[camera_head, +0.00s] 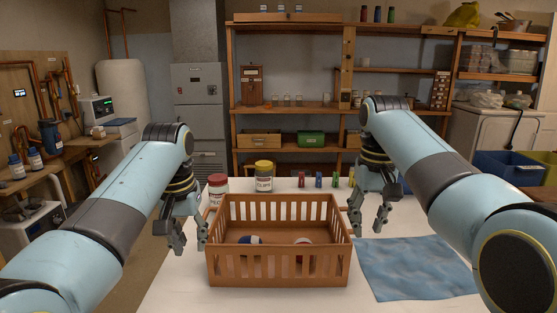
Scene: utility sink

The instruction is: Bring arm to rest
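My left gripper (188,246) hangs fingers-down just left of the brown slatted crate (279,268). Its fingers are spread apart with nothing between them. My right gripper (367,226) hangs fingers-down at the crate's right side, above the white table. Its fingers are also apart and empty. Both arms reach in from the sides and bend downward at the wrist. Inside the crate lie a white and dark blue item (250,240) and a white and red item (303,241), partly hidden by the slats.
A blue cloth (415,270) lies on the table right of the crate. Behind the crate stand a red-lidded jar (218,187), a yellow-lidded jar (264,177) and several small coloured items (319,180). Wooden shelves (290,104) stand further back.

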